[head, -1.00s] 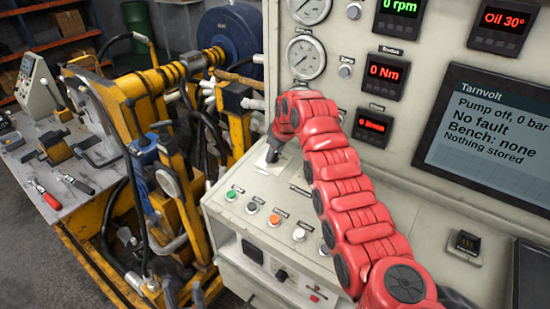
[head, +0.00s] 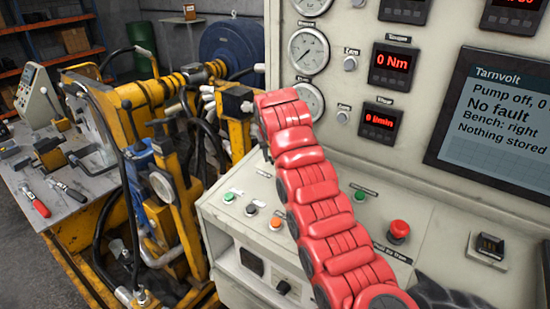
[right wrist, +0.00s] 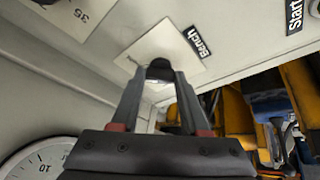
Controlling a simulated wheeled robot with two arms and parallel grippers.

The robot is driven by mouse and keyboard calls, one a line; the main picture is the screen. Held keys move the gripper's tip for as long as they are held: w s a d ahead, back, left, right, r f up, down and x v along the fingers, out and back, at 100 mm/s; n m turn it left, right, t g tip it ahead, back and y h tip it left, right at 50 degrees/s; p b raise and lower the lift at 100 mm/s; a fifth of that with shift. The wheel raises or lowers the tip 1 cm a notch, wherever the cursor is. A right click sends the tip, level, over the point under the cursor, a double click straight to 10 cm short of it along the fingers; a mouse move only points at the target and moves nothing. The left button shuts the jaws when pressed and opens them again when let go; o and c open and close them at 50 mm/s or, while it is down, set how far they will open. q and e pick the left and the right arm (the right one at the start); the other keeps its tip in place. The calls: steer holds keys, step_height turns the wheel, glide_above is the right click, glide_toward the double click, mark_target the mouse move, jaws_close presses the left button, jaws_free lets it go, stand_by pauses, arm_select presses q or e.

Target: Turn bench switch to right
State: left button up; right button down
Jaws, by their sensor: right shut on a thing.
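The bench switch (right wrist: 159,68) is a dark knob on a pale square plate beside a "Bench" label in the right wrist view. My right gripper (right wrist: 160,82) is shut on it, one finger on each side. In the head view my red right arm reaches to the left end of the panel and hides the switch and most of the gripper. The display (head: 490,125) reads "Bench: right", "Pump off" and "No fault". My left gripper is not in view.
The console shelf has a green button (head: 229,197), an orange button (head: 275,222) and a red mushroom button (head: 398,230). Gauges (head: 309,50) and red readouts (head: 390,70) sit above. Yellow machinery with hoses (head: 150,180) stands close on the left.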

stand_by(0.4)
steer(key=shift+c, duration=2)
jaws_free()
steer(key=p+v, duration=0.3)
steer(key=v, duration=1.4)
steer(key=shift+s+a+r, duration=0.15)
steer(key=shift+s, duration=0.1)
steer(key=shift+w, duration=0.1)
